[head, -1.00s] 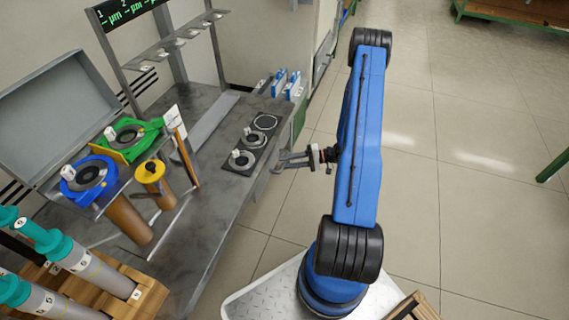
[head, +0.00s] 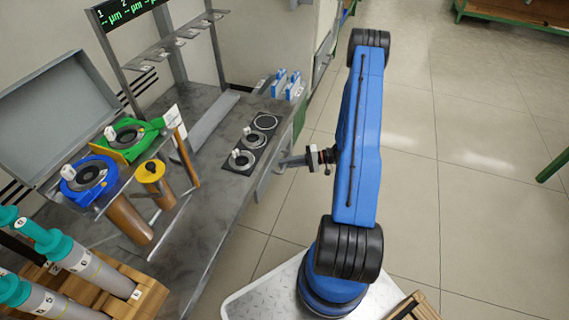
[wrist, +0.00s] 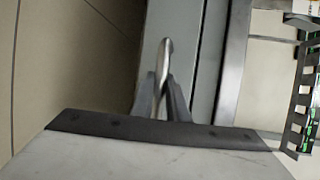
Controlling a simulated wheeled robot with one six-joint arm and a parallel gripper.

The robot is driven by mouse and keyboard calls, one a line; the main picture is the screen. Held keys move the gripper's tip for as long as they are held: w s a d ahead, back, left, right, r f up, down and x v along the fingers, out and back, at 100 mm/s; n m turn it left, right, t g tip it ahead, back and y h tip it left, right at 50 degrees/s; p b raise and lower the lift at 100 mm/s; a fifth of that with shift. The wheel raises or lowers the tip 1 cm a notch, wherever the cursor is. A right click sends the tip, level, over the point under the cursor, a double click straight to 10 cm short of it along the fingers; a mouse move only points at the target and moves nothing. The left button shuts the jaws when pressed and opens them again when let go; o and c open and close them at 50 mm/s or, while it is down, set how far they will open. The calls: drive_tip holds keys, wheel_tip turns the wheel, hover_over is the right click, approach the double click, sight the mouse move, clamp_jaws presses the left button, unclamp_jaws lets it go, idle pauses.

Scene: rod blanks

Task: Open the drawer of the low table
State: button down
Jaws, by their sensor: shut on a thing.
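The low table is a grey workbench with a worn top (head: 203,245). Its grey drawer front (head: 266,183) faces my arm at the table's right edge; the drawer front also shows in the wrist view (wrist: 185,45). A shiny metal handle (wrist: 166,50) stands out from that front. My gripper (head: 287,162) is beside the drawer front. In the wrist view my gripper (wrist: 163,90) has its two fingers shut on the handle, one on each side. I cannot tell whether the drawer stands slightly out.
Gauge rings on dark plates (head: 254,136) lie near the table's right edge. Blue and green ring fixtures (head: 89,178), an orange-brown cylinder (head: 130,218) and teal-capped rods (head: 75,258) stand at left.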

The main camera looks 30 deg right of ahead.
drive_tip(key=s+d, duration=1.6)
drive_tip(key=s, duration=0.4)
drive_tip(key=shift+s+d, duration=0.2)
drive_tip(key=shift+s, duration=0.2)
drive_tip(key=c, duration=1.7)
unclamp_jaws()
drive_tip(key=shift+d, duration=0.1)
drive_tip(key=v, duration=1.7)
drive_tip(key=shift+s+d+r, duration=0.1)
